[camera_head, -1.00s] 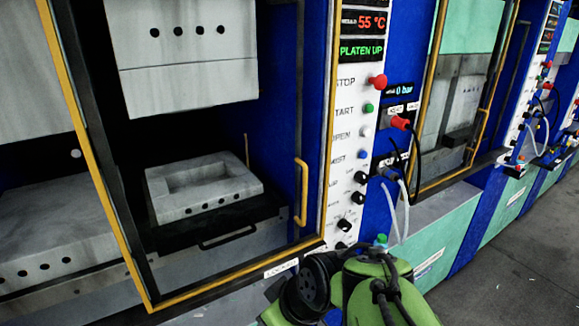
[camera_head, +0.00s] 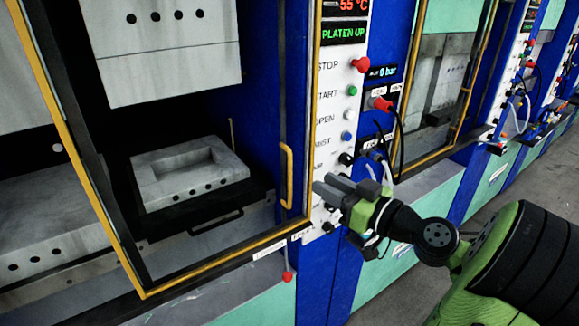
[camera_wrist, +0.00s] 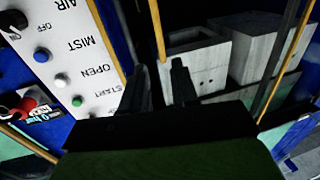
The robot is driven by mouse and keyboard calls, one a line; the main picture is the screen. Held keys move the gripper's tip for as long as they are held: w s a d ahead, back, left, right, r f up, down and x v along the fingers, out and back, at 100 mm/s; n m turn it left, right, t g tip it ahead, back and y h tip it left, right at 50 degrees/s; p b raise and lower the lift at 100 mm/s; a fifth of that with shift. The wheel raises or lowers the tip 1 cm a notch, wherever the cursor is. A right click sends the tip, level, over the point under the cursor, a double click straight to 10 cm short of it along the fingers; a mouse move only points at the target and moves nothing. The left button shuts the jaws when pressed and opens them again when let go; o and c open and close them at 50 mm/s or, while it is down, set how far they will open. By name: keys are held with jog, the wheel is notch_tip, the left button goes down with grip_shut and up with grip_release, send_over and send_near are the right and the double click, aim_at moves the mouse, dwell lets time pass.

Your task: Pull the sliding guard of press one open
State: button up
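The sliding guard (camera_head: 85,190) of the near press is a yellow-edged frame spanning the press opening, with the inside visible through it. Its yellow upright handle (camera_head: 287,176) is at the guard's right side. My gripper (camera_head: 322,191) is just right of the handle, in front of the white control panel, apart from the handle in the picture. In the wrist view my gripper (camera_wrist: 160,75) shows two dark fingers spread with an empty gap. A yellow upright bar (camera_wrist: 156,25) shows beyond the fingers there; I cannot tell whether it is the handle or frame edge.
The control panel (camera_head: 330,105) carries several buttons and knobs, with a red plug and cable (camera_head: 380,104) beside it. A grey mould block (camera_head: 188,172) sits inside the press. A red-tipped hanging item (camera_head: 287,276) is below the handle. More presses line the right, with open floor (camera_head: 500,190) alongside.

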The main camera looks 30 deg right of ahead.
jog(key=p+x, duration=0.2)
jog(key=x, duration=0.9)
jog(key=shift+p, duration=0.4)
jog(key=shift+w+a, duration=0.1)
jog(key=shift+c, duration=0.3)
grip_shut()
